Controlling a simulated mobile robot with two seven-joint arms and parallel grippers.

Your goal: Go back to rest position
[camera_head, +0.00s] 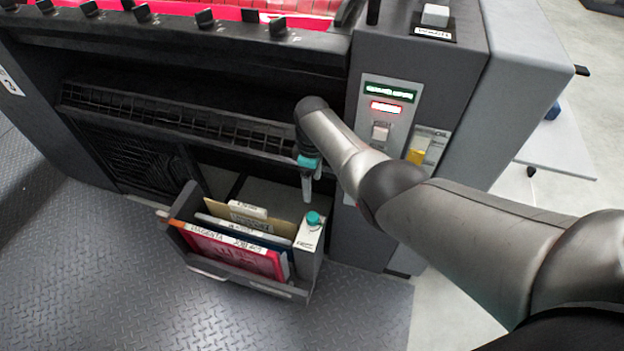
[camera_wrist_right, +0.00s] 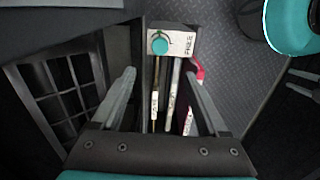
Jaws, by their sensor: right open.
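My right gripper (camera_head: 309,186) hangs with its fingers down, in front of the dark press and above the right end of an open drawer (camera_head: 243,283). In the right wrist view the two grey fingers of the right gripper (camera_wrist_right: 160,92) stand wide apart and nothing is held between them. Beyond the fingertips is a white carton (camera_wrist_right: 182,40) with a teal cap, standing in the drawer. The carton (camera_head: 308,240) also shows in the head view, below the gripper and apart from it. My left gripper does not show in the head view.
The drawer holds a red folder (camera_head: 235,256) and other upright folders. The press panel (camera_head: 386,115) has lit displays and a switch, close behind my right arm. Free tread-plate floor (camera_head: 90,270) lies left and in front. A pale table (camera_head: 563,143) stands at right.

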